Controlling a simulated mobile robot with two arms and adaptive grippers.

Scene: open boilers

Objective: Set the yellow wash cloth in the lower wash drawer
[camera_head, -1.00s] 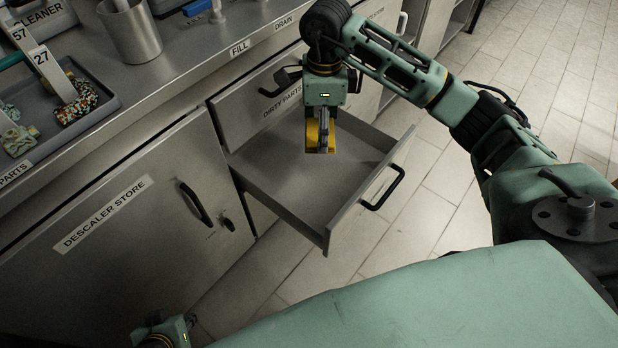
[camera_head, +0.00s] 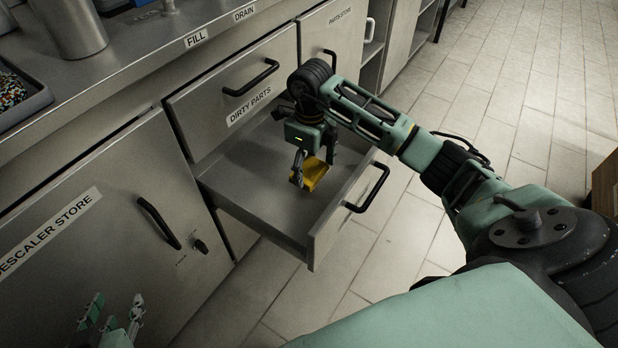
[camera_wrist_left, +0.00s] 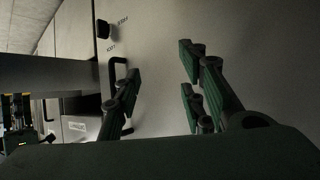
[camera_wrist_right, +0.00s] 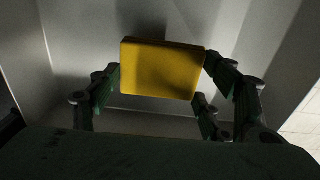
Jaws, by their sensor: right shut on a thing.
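The yellow wash cloth (camera_head: 314,177) is a flat block; it also fills the middle of the right wrist view (camera_wrist_right: 162,70). My right gripper (camera_head: 313,161) is shut on it, one finger at each side. The cloth is within the outline of the open lower drawer (camera_head: 250,188), low between its grey walls. I cannot tell whether it touches the drawer floor. The drawer is empty otherwise, and its own label is not visible. My left gripper (camera_head: 114,314) is at the bottom left, its fingers apart and empty in the left wrist view (camera_wrist_left: 155,90).
The shut DIRTY PARTS drawer (camera_head: 200,112) is directly above the open one. The DESCALER STORE door (camera_head: 100,215) is shut at the left. A metal pot (camera_head: 68,25) and a grey tray (camera_head: 35,103) stand on the counter.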

